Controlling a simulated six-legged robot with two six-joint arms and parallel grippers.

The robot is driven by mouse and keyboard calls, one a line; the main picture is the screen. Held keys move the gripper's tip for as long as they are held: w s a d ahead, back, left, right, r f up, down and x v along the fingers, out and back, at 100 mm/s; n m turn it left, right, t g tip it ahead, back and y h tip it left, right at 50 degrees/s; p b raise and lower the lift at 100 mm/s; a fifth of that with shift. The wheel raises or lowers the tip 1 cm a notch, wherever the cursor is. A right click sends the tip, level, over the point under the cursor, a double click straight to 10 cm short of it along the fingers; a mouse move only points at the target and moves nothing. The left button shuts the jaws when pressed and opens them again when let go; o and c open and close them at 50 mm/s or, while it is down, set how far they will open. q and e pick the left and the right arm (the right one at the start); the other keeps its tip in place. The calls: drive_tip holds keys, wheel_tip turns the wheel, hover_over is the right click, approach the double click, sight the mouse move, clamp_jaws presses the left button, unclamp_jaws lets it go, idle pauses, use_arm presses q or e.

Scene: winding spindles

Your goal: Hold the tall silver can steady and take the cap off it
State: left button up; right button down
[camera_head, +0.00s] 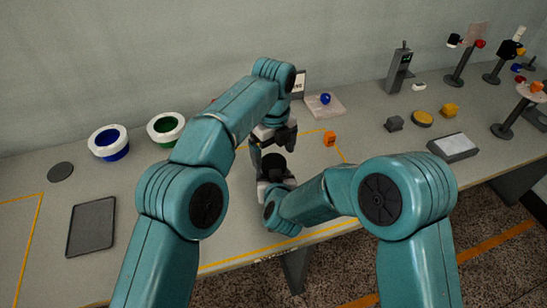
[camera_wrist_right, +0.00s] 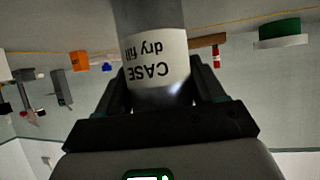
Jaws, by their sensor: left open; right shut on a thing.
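The tall silver can (camera_wrist_right: 152,15) has a white label reading "CASE dry fill" and appears upside down in the right wrist view. My right gripper (camera_wrist_right: 158,88) is shut on the can, one finger on each side; it also shows in the head view (camera_head: 274,184), partly behind my right arm. A black round top (camera_head: 273,161), which looks like the cap, shows above the right gripper. My left gripper (camera_head: 274,148) is open and points down just above the black top. The can's body is mostly hidden in the head view, and the cap is out of the right wrist view.
An orange block (camera_head: 330,138) stands right of the grippers. A blue-lined bowl (camera_head: 108,142), a green-lined bowl (camera_head: 166,129) and a dark tray (camera_head: 91,226) are to the left. A pad with a blue ball (camera_head: 325,99) lies behind. Several blocks and stands are at right.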

sight(273, 162)
use_arm(q)
drive_tip(key=shift+r, duration=0.7)
drive_tip(key=shift+c, duration=0.3)
drive_tip(key=shift+s+m, duration=0.15)
drive_tip(key=shift+m, duration=0.15)
drive_tip(key=r+m, duration=0.2)
drive_tip(key=r, duration=0.1)
drive_tip(key=shift+a+r+m, duration=0.25)
drive_tip(key=shift+a+m, duration=0.05)
drive_tip(key=shift+a, duration=0.05)
drive_tip(key=shift+d+r, duration=0.1)
drive_tip(key=shift+r, duration=0.1)
drive_tip(key=shift+d+f, duration=0.2)
drive_tip(key=shift+w+d+f, duration=0.1)
drive_tip(key=shift+w+f, duration=0.1)
drive_tip(key=shift+f, duration=0.1)
drive_tip(key=shift+s+f, duration=0.1)
drive_tip(key=shift+f, duration=3.6)
